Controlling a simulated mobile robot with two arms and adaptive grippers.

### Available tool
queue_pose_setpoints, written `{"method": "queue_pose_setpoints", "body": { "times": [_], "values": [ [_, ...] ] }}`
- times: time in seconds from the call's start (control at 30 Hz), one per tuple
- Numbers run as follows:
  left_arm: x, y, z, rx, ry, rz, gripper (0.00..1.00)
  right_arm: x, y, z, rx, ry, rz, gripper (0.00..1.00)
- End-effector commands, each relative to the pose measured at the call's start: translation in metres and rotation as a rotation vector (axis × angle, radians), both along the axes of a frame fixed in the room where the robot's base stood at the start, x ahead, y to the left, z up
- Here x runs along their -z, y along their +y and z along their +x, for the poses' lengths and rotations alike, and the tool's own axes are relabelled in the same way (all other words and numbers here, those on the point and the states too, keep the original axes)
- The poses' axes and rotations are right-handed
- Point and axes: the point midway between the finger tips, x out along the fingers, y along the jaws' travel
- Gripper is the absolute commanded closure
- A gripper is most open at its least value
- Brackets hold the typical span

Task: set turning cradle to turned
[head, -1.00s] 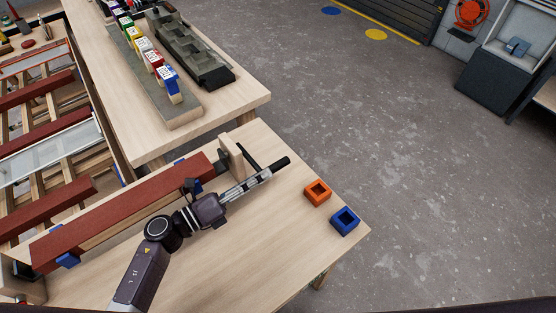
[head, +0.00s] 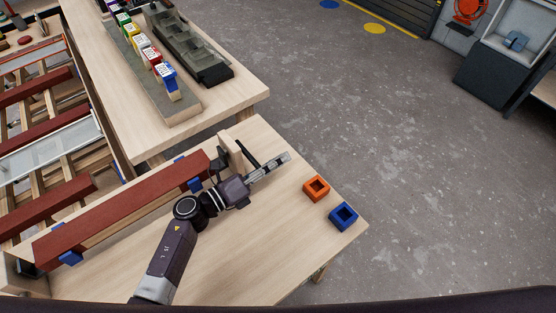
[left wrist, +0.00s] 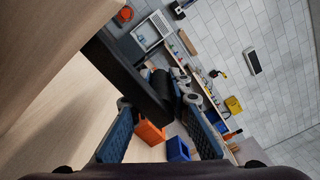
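The turning cradle holds a long red batten (head: 125,205) in blue clamps (head: 68,257) on the near table. At its right end stands a wooden upright (head: 232,155) with a black crank arm (head: 248,153). My left gripper (head: 272,167) is at the crank's outer end and hides its grip in the head view. In the left wrist view, the fingers stand apart, and the black crank arm (left wrist: 122,78) with its round grip (left wrist: 160,84) reaches between or just beyond them. I cannot tell whether they touch. My right gripper is not in view.
An orange square block (head: 316,188) and a blue one (head: 343,216) lie near the table's right edge. A second table (head: 240,97) behind bears a dark tray (head: 205,62) and a row of coloured blocks. A rack of battens is at left.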

Motion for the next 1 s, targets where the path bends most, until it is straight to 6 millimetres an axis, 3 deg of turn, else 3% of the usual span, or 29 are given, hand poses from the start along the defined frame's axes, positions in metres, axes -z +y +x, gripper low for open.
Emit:
{"method": "queue_pose_setpoints", "body": {
  "times": [0.1, 0.57, 1.0],
  "values": [
    [0.000, 0.000, 0.000, 0.000, 0.000, 0.000, 1.00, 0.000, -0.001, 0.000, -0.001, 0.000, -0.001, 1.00],
    [-0.002, 0.001, 0.000, -0.001, 0.009, -0.005, 1.00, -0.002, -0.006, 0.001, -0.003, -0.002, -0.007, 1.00],
    [-0.022, 0.002, 0.002, 0.000, 0.123, -0.089, 1.00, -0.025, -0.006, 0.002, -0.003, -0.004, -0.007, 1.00]
  ]
}}
